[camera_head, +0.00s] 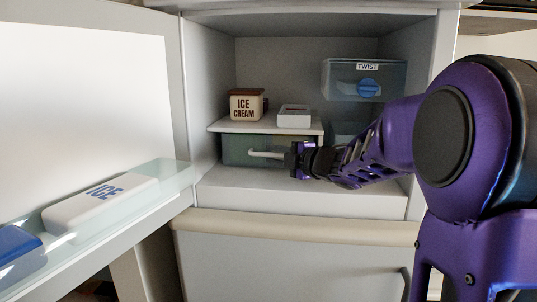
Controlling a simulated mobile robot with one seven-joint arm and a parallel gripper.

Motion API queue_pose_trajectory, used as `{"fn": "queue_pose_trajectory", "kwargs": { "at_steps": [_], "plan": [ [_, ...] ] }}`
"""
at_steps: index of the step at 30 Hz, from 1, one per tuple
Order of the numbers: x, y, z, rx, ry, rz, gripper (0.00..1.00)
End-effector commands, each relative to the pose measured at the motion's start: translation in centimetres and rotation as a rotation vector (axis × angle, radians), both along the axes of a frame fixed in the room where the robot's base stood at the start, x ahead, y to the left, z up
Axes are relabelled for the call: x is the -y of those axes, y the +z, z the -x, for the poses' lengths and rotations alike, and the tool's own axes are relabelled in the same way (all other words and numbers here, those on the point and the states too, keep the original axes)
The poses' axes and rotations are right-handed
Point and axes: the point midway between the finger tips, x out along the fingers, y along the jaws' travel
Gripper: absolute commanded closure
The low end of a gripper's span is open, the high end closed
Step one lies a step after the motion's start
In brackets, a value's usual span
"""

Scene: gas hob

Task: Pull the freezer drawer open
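A dark, see-through green drawer (234,149) sits shut-looking under the white shelf inside the open compartment. A white bar handle (264,154) stands out from its front. My gripper (296,158), at the end of my purple arm, is at the right end of this handle. It overlaps the handle's end in the picture; I cannot tell whether it touches it. The fingers are small and dark, so their opening is unclear. My arm and gripper hide the drawer's right part.
On the shelf (230,126) stand an ice cream box (247,105) and a white tray (294,116). A clear box marked TWIST (364,80) hangs at upper right. The open door (80,90) at left holds an ICE pack (100,203). The compartment floor (240,188) is clear.

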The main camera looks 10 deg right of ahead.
Motion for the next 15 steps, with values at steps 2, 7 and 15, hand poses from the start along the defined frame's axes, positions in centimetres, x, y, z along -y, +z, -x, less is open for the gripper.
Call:
{"fn": "queue_pose_trajectory", "kwargs": {
  "at_steps": [2, 7, 15],
  "plan": [
    [0.09, -0.04, 0.03, 0.0, 0.0, 0.0, 0.73],
    [0.14, -0.06, 0.05, 0.0, 0.0, 0.0, 0.73],
    [0.12, -0.06, 0.06, 0.0, 0.0, 0.0, 0.87]
  ]
}}
